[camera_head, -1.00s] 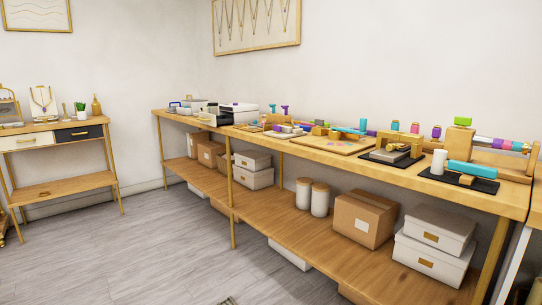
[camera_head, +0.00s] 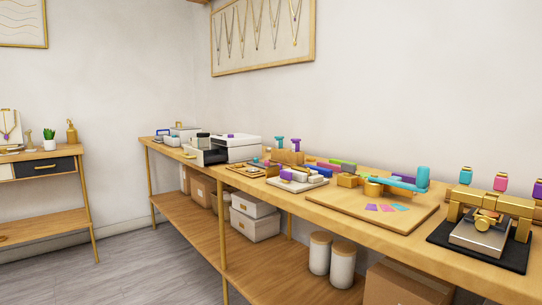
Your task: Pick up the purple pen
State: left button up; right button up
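I cannot pick out a purple pen with certainty. Several small purple items stand or lie on the long wooden workbench (camera_head: 415,247). One is an upright purple piece with a wider top (camera_head: 295,144), next to a similar teal one (camera_head: 280,143) at a wooden block. A small purple item (camera_head: 286,175) is on a white tray toward the middle of the bench. A purple spool (camera_head: 537,189) is at the right edge of the picture. Neither of my grippers is in view.
A wooden board with coloured swatches (camera_head: 386,208) and a gold press (camera_head: 490,222) on a black mat occupy the bench's near right. A white machine (camera_head: 238,148) stands farther back. Boxes and canisters (camera_head: 342,265) fill the lower shelf. Grey floor (camera_head: 140,278) is open at left.

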aim_at(296, 141)
jog(key=i+j+z, duration=0.15)
jog(key=i+j, duration=0.8)
